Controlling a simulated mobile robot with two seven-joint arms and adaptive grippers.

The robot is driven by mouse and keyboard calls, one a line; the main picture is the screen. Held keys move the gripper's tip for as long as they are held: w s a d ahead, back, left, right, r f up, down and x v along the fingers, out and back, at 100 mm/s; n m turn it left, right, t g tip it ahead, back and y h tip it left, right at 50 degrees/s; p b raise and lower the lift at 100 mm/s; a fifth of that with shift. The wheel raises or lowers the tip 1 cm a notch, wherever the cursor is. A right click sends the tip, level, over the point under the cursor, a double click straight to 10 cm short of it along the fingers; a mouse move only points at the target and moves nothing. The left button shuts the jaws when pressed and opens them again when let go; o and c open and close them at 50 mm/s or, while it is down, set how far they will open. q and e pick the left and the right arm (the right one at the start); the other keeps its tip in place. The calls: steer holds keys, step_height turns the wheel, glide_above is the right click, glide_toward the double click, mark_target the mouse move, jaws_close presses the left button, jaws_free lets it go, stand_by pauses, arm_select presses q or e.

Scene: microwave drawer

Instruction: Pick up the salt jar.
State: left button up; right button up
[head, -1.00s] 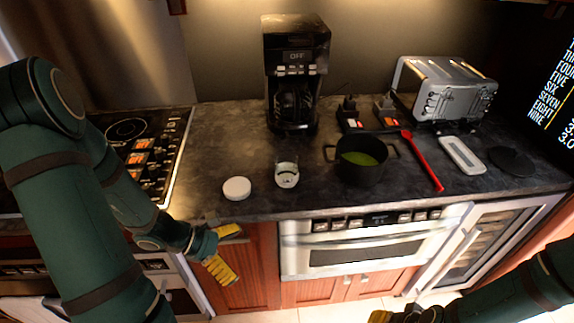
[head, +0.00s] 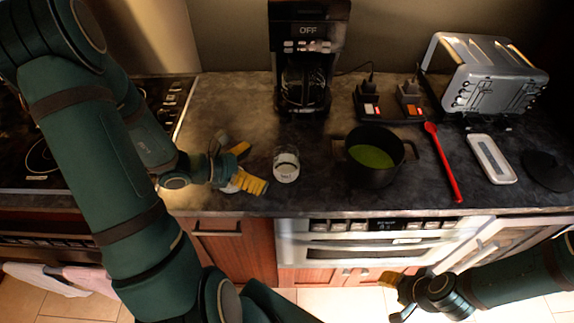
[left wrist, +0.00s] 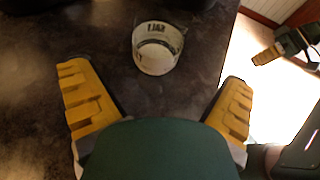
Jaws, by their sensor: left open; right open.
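The salt jar (head: 286,164) is a small clear glass jar with white contents, standing upright on the dark counter near its front edge. In the left wrist view the salt jar (left wrist: 157,48) stands ahead of and between my spread fingers, with the word SALT on its glass. My left gripper (head: 252,167) is open and empty, just left of the jar and apart from it; its yellow fingers also show in the left wrist view (left wrist: 160,105). My right gripper (head: 393,296) is open and low in front of the cabinets, far from the jar.
A dark pot (head: 372,172) with green contents stands right of the jar. A coffee maker (head: 305,60) stands behind. A red spoon (head: 443,165), a white dish (head: 492,158) and a toaster (head: 490,80) lie further right. The white lid left of the jar is mostly hidden by my left gripper.

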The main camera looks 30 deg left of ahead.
mark_target(285, 166)
arm_select(q)
steer(key=b+x, duration=0.1)
steer(key=x, duration=0.7)
steer(key=shift+w+a+f, duration=0.1)
steer(key=shift+w+f, duration=0.05)
steer(key=shift+f, duration=0.15)
steer(key=c, duration=1.2)
